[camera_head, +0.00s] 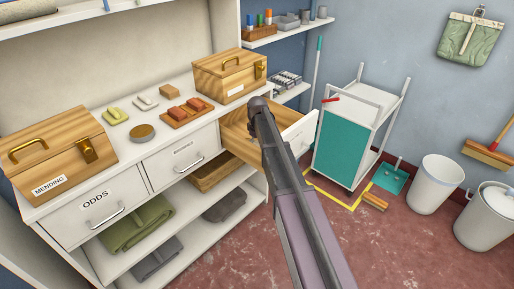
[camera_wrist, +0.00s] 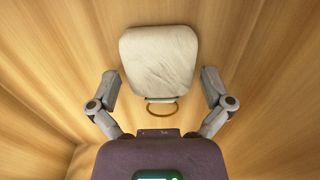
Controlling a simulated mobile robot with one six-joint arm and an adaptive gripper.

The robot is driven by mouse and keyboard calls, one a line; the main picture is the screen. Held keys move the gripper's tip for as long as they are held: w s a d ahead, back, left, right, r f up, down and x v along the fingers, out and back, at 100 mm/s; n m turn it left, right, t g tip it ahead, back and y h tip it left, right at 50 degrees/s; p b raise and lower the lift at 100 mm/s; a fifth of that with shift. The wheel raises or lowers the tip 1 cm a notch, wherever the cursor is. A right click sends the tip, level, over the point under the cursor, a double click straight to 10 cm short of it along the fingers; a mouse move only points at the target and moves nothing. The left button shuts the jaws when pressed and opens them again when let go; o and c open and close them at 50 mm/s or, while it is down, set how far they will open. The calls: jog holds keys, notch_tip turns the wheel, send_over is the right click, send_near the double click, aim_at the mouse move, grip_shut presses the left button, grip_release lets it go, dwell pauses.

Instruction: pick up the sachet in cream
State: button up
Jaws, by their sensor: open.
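The cream sachet (camera_wrist: 160,62) shows in the wrist view as a pale, rounded, cushion-like piece with a thin brownish loop (camera_wrist: 162,108) at its near end. It lies on the wooden bottom of the open drawer (camera_head: 232,124). My gripper (camera_wrist: 160,100) is open in the wrist view, one finger to each side of the sachet's near end. I cannot tell whether the fingers touch the wood. In the head view my arm hides the gripper and the sachet.
On the counter stand a wooden box labelled MENDING (camera_head: 50,148), another wooden box (camera_head: 222,75), a green sachet-like piece (camera_head: 115,116) and a tray with reddish blocks (camera_head: 187,112). A white cart (camera_head: 350,150) stands right of the drawer. Drawer walls surround my gripper.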

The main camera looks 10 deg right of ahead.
aim_at(257, 144)
jog(key=c, duration=0.7)
jog(key=shift+r, duration=0.2)
notch_tip(257, 144, up, 10)
jog(key=p, duration=1)
jog(key=shift+f, duration=0.2)
